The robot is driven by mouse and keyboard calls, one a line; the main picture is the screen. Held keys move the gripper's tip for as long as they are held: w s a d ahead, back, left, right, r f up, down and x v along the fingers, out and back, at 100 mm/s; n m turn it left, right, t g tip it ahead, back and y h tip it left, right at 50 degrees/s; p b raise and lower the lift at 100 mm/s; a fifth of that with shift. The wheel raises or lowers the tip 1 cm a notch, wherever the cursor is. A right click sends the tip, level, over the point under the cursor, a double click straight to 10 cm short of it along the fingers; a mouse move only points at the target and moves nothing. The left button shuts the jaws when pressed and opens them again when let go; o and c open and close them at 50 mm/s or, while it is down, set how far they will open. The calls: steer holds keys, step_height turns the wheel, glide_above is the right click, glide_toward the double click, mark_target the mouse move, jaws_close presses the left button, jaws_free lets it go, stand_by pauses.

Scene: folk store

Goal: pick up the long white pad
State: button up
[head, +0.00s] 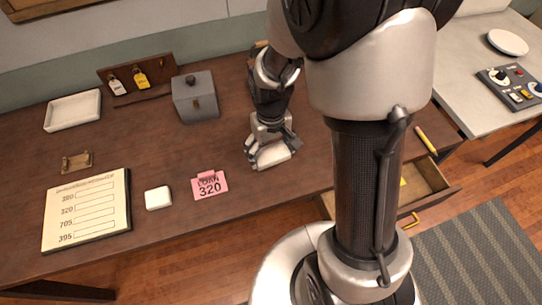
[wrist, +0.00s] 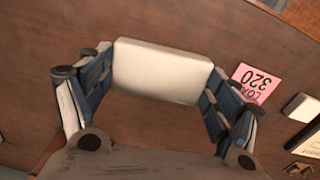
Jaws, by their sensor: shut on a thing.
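The long white pad (wrist: 162,70) shows in the wrist view as a pale block with rounded corners. It lies between the two fingers of my gripper (wrist: 158,88), which is shut on it across its long ends. In the head view the pad (head: 273,155) shows at the tips of my gripper (head: 270,146), low over the brown table. I cannot tell whether it touches the tabletop.
The brown table (head: 140,200) bears a pink "LOAN 320" card (head: 209,186), a small white block (head: 158,198), a price board (head: 88,210), a white tray (head: 73,111) and a grey box (head: 195,97). An open drawer (head: 425,183) juts out at the right.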

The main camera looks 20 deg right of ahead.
mark_target(271, 153)
step_height(271, 153, up, 12)
steer(key=p, duration=0.3)
steer(key=shift+r, duration=0.15)
